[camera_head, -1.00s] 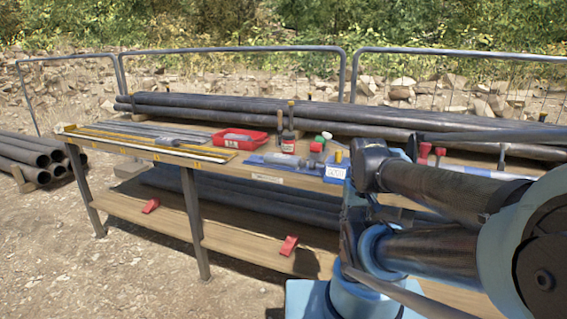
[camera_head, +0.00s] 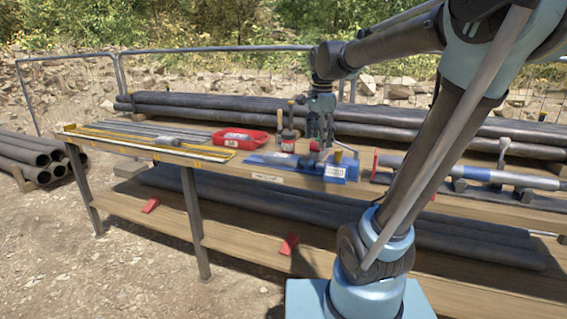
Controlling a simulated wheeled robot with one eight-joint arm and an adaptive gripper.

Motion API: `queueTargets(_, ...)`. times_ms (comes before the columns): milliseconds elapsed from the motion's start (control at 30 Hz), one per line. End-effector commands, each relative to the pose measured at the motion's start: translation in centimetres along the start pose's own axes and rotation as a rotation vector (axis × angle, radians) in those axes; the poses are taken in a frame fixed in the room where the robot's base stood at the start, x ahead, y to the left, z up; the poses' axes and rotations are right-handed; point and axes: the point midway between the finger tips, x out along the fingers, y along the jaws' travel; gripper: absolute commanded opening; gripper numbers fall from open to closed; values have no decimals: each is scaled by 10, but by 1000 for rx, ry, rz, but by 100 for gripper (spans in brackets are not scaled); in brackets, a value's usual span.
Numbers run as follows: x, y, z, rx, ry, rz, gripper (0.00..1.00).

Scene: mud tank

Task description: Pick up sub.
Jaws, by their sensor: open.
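A short grey cylinder (camera_head: 290,160), which seems to be the sub, lies on its side on a blue mat (camera_head: 258,159) near the front edge of the wooden workbench. My gripper (camera_head: 318,142) points down over the bench, just behind and to the right of the cylinder. It is open and seems empty. It covers part of the red and green-capped items behind the mat. Whether its fingertips touch anything is too small to tell.
A red tray (camera_head: 240,139), brushes in a container (camera_head: 287,142) and a white-labelled blue box (camera_head: 341,170) stand close by. A long grey-and-blue tool (camera_head: 480,173) lies on stands at right. Black pipes (camera_head: 220,106) line the back. Yellow rulers (camera_head: 150,145) lie at left.

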Motion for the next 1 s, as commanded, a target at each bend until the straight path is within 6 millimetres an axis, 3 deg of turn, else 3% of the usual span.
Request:
queueTargets(33, -8, -19, 5, 62, -2, 7, 68)
queueTargets(300, -37, -107, 35, 456, 0, 47, 68)
queueTargets(500, -46, -150, 55, 666, 10, 69, 68)
queueTargets(767, -40, -166, 64, 759, 16, 76, 68)
queueTargets(1000, -2, -163, 64, 759, 16, 76, 68)
